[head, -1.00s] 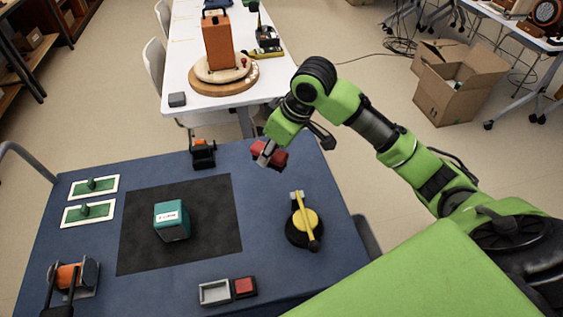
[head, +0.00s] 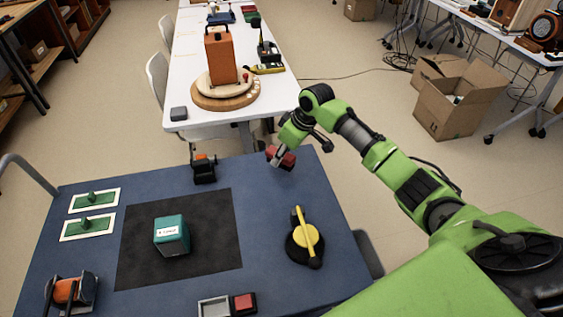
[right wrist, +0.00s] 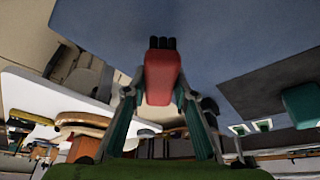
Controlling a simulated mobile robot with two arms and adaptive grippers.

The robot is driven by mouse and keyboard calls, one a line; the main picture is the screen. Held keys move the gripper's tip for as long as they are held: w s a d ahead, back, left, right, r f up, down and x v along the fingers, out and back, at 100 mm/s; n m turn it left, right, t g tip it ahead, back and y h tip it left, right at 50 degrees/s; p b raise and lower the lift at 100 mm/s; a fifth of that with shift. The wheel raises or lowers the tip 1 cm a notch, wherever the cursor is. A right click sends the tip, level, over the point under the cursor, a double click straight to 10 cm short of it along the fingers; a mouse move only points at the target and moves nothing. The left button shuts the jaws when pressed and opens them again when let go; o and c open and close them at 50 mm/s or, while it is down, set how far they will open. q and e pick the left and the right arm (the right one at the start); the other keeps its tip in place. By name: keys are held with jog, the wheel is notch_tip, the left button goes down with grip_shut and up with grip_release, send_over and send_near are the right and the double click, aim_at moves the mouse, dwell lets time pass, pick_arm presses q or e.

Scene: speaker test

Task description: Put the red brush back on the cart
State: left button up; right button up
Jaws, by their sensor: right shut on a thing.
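The red brush (head: 287,160) is held in my right gripper (head: 279,156) near the far right corner of the blue-topped cart (head: 265,200). In the right wrist view the brush (right wrist: 161,75) sits between the two fingers, its dark end pointing up in the picture toward the blue surface. I cannot tell how high it is above the cart. My left gripper is not in view.
On the cart are a teal box (head: 171,236) on a black mat (head: 215,215), a yellow-and-black rotary device (head: 304,240), a small black-orange device (head: 204,168), green-handled plates (head: 92,198) and an orange roller (head: 66,290). A white table (head: 185,70) stands behind.

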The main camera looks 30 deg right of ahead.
aim_at(282, 162)
jog(key=shift+w+d+f, duration=0.1)
jog(key=shift+w+f, duration=0.05)
jog(key=shift+f, duration=0.1)
jog(key=shift+d+f+p, duration=0.1)
jog(key=shift+f+p, duration=0.2)
jog(key=shift+f, duration=1.35)
jog(key=shift+f, duration=0.2)
jog(key=o, duration=1)
jog(key=shift+c, duration=0.2)
jog(key=shift+r, duration=0.1)
jog(key=v, duration=1.2)
jog(key=shift+w+r, duration=0.1)
jog(key=shift+r, duration=0.05)
